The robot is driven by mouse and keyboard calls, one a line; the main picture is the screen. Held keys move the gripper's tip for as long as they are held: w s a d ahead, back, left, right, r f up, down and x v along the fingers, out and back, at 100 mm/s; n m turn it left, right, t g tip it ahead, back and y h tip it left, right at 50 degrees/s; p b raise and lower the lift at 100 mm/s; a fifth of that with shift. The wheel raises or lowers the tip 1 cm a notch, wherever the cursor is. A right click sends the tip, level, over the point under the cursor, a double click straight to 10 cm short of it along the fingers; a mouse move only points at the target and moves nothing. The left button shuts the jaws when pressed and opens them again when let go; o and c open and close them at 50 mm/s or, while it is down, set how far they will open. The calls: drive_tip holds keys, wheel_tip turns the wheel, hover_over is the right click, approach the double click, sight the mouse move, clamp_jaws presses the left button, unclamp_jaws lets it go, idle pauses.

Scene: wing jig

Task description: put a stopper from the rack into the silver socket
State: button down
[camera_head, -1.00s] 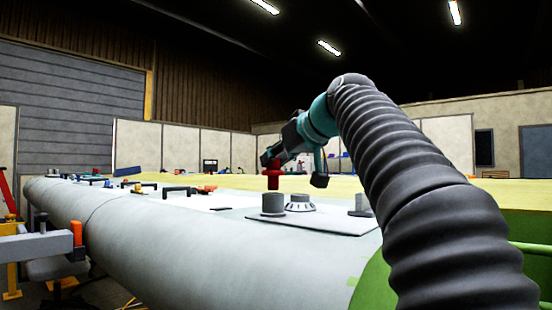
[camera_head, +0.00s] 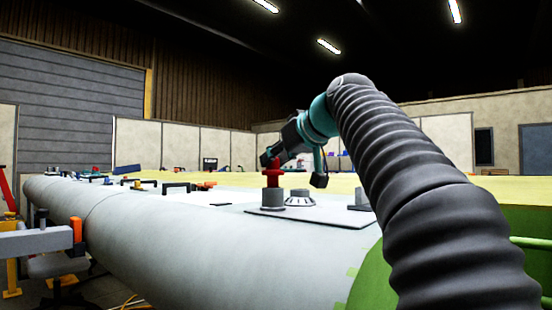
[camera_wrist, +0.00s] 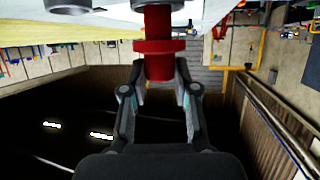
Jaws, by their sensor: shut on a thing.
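A red stopper (camera_head: 272,178) is held upright in my gripper (camera_head: 268,162). Its lower end meets the top of a grey cylindrical socket (camera_head: 272,200) on a flat plate; how deep it sits inside is hard to tell. In the wrist view the red stopper (camera_wrist: 157,60), with its wide collar, is between the two fingers of my gripper (camera_wrist: 160,85), which are shut on it. The rack cannot be made out clearly.
A low, wide grey fitting (camera_head: 300,198) stands just right of the socket, and another grey cylinder (camera_head: 361,200) is farther right on the plate (camera_head: 315,214). Several dark-handled clamps (camera_head: 176,187) lie along the pale wing surface to the left.

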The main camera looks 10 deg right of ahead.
drive_tip(key=shift+f+b, duration=1)
drive_tip(key=shift+f, duration=0.1)
idle(0.4)
drive_tip(key=c, duration=0.8)
unclamp_jaws()
drive_tip(key=shift+s, duration=0.1)
drive_tip(key=v, duration=1.1)
drive_tip(key=shift+s+r, duration=0.2)
drive_tip(key=shift+s, duration=0.15)
drive_tip(key=shift+d, duration=0.15)
